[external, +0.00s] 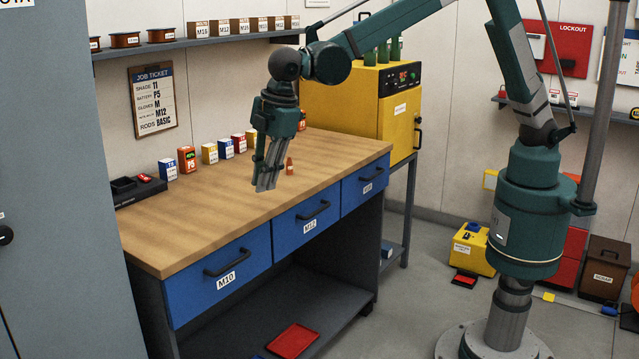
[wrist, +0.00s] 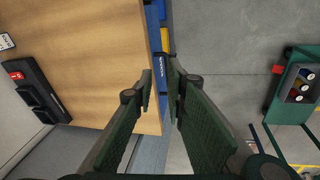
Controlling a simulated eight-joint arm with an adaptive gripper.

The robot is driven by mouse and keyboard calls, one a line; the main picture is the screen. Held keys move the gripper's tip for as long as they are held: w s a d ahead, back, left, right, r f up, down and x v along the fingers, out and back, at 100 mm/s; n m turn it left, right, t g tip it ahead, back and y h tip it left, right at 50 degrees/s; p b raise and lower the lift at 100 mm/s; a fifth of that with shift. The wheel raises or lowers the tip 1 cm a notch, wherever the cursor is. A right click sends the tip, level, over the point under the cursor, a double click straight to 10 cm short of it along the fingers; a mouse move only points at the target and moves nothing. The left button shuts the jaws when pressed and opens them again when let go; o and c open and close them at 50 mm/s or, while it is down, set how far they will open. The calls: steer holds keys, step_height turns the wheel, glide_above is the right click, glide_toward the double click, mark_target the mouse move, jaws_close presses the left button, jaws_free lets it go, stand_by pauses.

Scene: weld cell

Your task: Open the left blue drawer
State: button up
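The left blue drawer (external: 219,283), labelled M10, is at the near left end of the workbench front. It is shut, with a black bar handle (external: 228,262) across its face. My gripper (external: 266,186) points down near the bench's front edge, beyond the M10 handle and apart from it. In the wrist view my gripper (wrist: 160,76) shows a gap between its fingers, with nothing held. The fingers hang over the bench edge there.
The middle drawer (external: 305,225) and right drawer (external: 364,188) are shut. The wooden benchtop (external: 215,218) is mostly clear, with small boxes along the back. A grey cabinet (external: 55,200) stands close left of the bench. A red tray (external: 292,341) lies low under the bench.

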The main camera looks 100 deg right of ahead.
steer(key=n+p, duration=0.2)
glide_toward(233, 263)
steer(key=shift+w+g+h, duration=0.3)
steer(key=shift+w+g, duration=0.1)
steer(key=shift+f, duration=0.15)
steer(key=shift+w+d+f+b, duration=0.15)
steer(key=shift+f, duration=1.05)
steer(key=shift+w+d+f+b, duration=0.15)
steer(key=shift+w+f, duration=0.05)
steer(key=shift+f, duration=1.05)
steer(key=shift+w+d+f+b, duration=0.15)
steer(key=shift+f, duration=1.05)
steer(key=shift+c, duration=0.3)
jaws_close()
